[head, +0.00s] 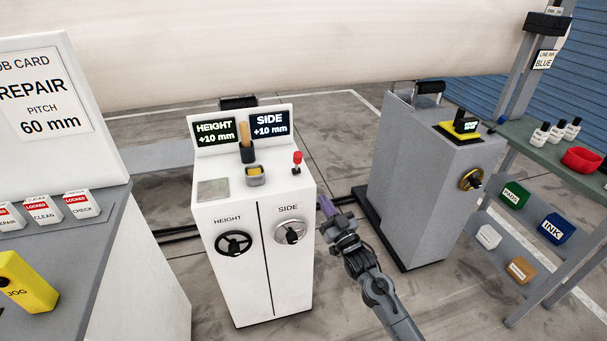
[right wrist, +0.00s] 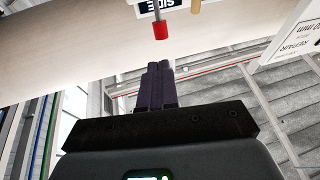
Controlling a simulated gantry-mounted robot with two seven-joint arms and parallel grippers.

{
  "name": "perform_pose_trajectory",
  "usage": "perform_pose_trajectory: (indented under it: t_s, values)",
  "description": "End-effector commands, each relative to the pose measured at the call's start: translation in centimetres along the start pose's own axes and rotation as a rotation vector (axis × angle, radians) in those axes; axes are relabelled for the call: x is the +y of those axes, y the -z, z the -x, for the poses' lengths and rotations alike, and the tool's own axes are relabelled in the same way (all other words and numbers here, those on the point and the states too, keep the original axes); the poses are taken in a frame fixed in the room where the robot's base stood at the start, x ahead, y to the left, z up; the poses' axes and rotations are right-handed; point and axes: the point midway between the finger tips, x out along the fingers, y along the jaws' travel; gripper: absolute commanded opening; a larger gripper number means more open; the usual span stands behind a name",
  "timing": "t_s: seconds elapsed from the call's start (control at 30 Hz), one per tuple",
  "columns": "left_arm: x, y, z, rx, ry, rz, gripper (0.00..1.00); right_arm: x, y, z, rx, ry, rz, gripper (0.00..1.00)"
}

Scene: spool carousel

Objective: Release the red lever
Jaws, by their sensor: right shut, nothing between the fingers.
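The red lever (head: 297,157) is a short metal stem with a red knob on the top right of the white cabinet (head: 225,281), below the SIDE display. It also shows in the right wrist view as a red knob (right wrist: 160,31) on a stem, just beyond my fingertips. My right gripper (head: 324,206) is at the right side of the cabinet, lower than the lever and apart from it. Its purple fingers (right wrist: 158,72) are together with nothing between them. My left gripper is not in view.
The cabinet front carries a black HEIGHT handwheel (head: 234,244) and a silver SIDE handwheel (head: 291,232). A grey machine (head: 420,190) stands to the right, with a floor gap between. A shelf (head: 544,154) with bottles is farther right. A grey desk (head: 75,268) stands left.

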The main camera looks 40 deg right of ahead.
Motion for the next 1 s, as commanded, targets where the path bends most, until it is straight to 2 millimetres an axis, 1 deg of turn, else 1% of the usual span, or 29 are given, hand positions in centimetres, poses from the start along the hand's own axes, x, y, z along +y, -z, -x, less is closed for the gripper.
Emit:
perform_pose_trajectory:
  t_s: [0.1, 0.4, 0.57, 0.67, 0.77, 1.0]
  values:
    - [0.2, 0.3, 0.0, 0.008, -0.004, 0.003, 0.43, 0.0, 0.0, 0.0, 0.001, 0.0, -0.001, 0.0]
    - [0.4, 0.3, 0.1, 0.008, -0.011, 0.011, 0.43, -0.1, 0.0, -0.1, 0.0, 0.0, -0.001, 0.0]
    - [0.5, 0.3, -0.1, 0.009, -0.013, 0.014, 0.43, 0.0, -0.1, -0.9, 0.0, 0.0, -0.001, 0.0]
    - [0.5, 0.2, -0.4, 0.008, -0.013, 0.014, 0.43, 0.0, -0.1, -2.0, 0.001, 0.0, 0.0, 0.0]
    - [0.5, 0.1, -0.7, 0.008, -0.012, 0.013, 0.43, 0.0, -0.1, -3.6, 0.002, -0.001, -0.001, 0.0]
    - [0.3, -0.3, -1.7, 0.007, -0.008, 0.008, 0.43, 0.0, -0.1, -8.0, 0.003, -0.001, -0.001, 0.0]
